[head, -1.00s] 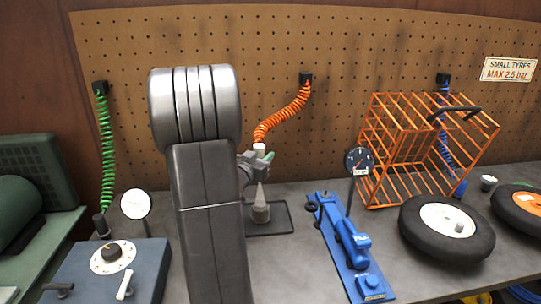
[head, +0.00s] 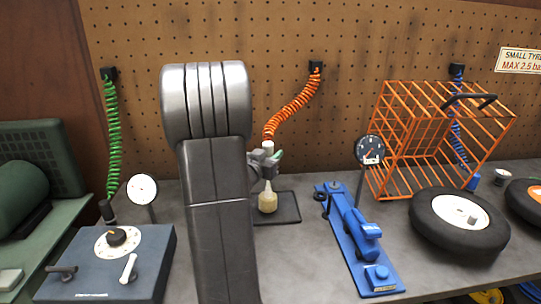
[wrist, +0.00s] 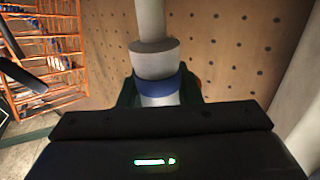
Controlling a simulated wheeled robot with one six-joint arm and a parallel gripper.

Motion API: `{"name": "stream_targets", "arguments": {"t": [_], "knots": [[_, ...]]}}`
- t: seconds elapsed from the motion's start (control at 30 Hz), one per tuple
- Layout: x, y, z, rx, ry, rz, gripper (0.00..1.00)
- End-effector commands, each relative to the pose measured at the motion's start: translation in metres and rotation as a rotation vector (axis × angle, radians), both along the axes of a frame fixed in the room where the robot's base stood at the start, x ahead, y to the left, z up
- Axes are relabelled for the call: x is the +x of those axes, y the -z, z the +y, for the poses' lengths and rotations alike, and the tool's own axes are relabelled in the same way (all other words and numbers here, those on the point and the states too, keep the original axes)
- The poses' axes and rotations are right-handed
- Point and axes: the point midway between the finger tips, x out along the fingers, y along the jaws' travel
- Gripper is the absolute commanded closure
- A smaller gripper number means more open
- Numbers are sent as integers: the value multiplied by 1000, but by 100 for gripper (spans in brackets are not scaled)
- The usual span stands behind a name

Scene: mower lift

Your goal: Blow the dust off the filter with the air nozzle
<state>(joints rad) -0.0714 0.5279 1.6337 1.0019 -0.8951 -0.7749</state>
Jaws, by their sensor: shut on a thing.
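My gripper (head: 264,168) is shut on the air nozzle (head: 267,147), which hangs at the end of the orange coiled hose (head: 292,108). The nozzle also shows in the wrist view as a grey cylinder with a blue band (wrist: 158,85). The filter (head: 268,202) is small and cream-yellow and stands on a dark flat tray (head: 289,207), just below the nozzle. A pale, narrow cone shows between nozzle and filter; I cannot tell whether it is the tip or an air jet. My arm covers the area left of the tray.
A blue device (head: 357,240) with a round gauge (head: 370,150) stands right of the tray. Further right are an orange wire cage (head: 415,150) and a black tyre (head: 425,222). A grey-blue box with a dial (head: 78,262) stands at the left. A pegboard (head: 200,30) closes off the back.

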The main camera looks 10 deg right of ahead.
Motion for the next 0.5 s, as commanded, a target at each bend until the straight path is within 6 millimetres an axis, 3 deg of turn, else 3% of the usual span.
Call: {"name": "stream_targets", "arguments": {"t": [0.5], "knots": [[-9, 0, -8, 0, 0, 0, 95]]}}
